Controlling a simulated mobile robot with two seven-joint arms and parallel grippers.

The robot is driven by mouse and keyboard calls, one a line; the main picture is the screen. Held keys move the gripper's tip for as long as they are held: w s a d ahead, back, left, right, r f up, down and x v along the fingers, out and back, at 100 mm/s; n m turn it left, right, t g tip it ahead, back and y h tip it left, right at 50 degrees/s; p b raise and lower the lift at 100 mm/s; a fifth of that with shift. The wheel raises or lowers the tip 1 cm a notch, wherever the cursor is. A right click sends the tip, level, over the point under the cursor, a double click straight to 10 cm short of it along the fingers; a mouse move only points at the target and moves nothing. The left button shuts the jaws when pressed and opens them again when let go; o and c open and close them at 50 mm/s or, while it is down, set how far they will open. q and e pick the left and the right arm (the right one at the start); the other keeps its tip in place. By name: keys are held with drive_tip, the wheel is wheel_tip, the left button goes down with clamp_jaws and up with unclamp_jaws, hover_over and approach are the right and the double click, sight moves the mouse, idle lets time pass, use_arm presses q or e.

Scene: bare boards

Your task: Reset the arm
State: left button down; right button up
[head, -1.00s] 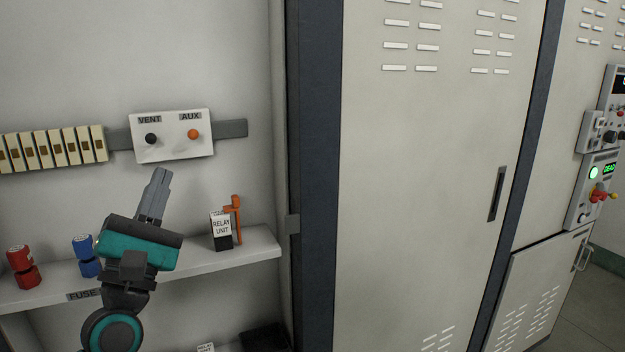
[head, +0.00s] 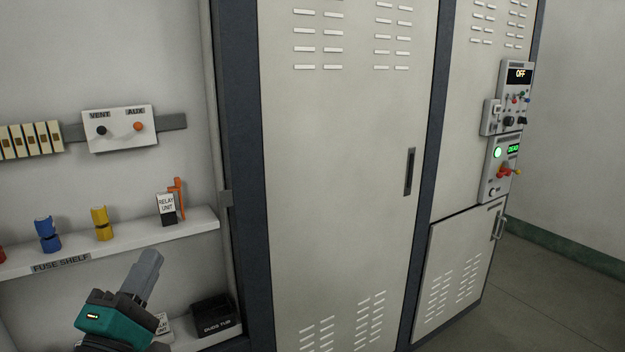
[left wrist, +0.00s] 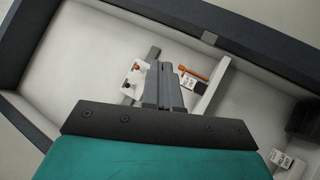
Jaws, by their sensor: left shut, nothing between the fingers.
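My left gripper (head: 143,277) is in the lower left of the head view, in front of and below the fuse shelf (head: 110,246). Its grey fingers are together with nothing between them, pointing up. In the left wrist view the shut fingers (left wrist: 163,85) point into the open cabinet. My right gripper is in neither view.
The shelf holds a blue fuse (head: 47,234), a yellow fuse (head: 101,223) and a relay unit (head: 166,207). A VENT/AUX panel (head: 119,129) is above. A black tub (head: 214,317) sits below. Closed cabinet doors (head: 340,180) and control boxes (head: 498,168) are right.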

use_arm(q)
drive_tip(key=s+d+f+m+g, duration=0.2)
drive_tip(key=s+f+m+g, duration=0.2)
drive_tip(key=f, duration=0.7)
drive_tip(key=s+d+f+m+g+y, duration=0.1)
drive_tip(key=s+d+f+m+g, duration=0.1)
drive_tip(key=s+f+m+g, duration=0.2)
drive_tip(key=s+d+f+m+g, duration=0.2)
drive_tip(key=s+f+m, duration=0.7)
drive_tip(key=f, duration=0.9)
drive_tip(key=m+g, duration=0.2)
drive_tip(key=shift+s+d+f+m+y, duration=0.2)
drive_tip(key=shift+f+m+y, duration=0.1)
drive_tip(key=shift+m, duration=0.1)
